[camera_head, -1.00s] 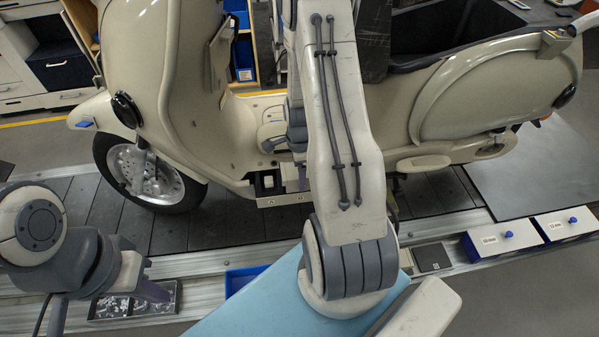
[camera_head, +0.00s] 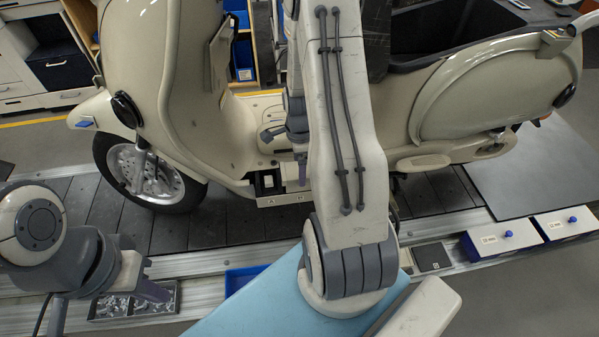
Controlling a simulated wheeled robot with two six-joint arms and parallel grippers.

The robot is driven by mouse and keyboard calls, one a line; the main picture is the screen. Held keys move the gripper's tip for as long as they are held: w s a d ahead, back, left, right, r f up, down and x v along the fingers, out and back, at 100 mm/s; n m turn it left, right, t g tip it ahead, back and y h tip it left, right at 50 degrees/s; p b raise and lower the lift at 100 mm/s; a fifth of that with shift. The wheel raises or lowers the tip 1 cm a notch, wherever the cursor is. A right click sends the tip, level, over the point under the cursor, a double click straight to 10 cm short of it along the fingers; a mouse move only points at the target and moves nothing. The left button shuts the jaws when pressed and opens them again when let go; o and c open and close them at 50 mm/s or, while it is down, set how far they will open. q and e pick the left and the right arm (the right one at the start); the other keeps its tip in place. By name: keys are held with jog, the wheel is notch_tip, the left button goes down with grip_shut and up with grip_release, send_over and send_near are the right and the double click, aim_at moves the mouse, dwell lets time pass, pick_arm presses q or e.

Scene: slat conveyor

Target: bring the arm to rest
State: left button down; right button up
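My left arm comes in at the lower left. Its gripper (camera_head: 152,291) hangs over the grey parts tray (camera_head: 177,299), pointing right and down. Its fingers are small and seen from the side, so the opening between them does not show. My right arm rises through the middle of the view and reaches toward the scooter (camera_head: 228,130). The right wrist and part of the gripper (camera_head: 302,172) show behind the forearm, near the scooter's footboard. The forearm hides much of it, and I cannot see whether it holds anything.
The cream scooter stands on the dark slat conveyor (camera_head: 105,212) with a metal edge rail. Two white boxes (camera_head: 503,238) with blue knobs, a small dark tray (camera_head: 432,257) and a blue bin (camera_head: 243,277) line the near edge. A grey mat (camera_head: 530,175) lies at the right.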

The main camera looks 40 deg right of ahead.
notch_tip(320, 180, up, 8)
jog(key=shift+s+f, duration=0.15)
jog(key=shift+f, duration=0.1)
jog(key=shift+a+r, duration=0.15)
jog(key=shift+a, duration=0.2)
jog(key=s+a+r+n, duration=0.1)
jog(key=a+r+n, duration=0.3)
jog(key=a+n, duration=0.5)
jog(key=s+a+r+n, duration=0.1)
jog(key=a+r+n, duration=0.45)
jog(key=a, duration=0.55)
jog(key=s+a+r+n+y+p, duration=0.1)
jog(key=s+a+r+n, duration=0.2)
jog(key=s+a+n, duration=0.7)
jog(key=s+n, duration=0.4)
jog(key=n, duration=0.3)
jog(key=shift+a+r, duration=0.3)
jog(key=shift+r, duration=0.1)
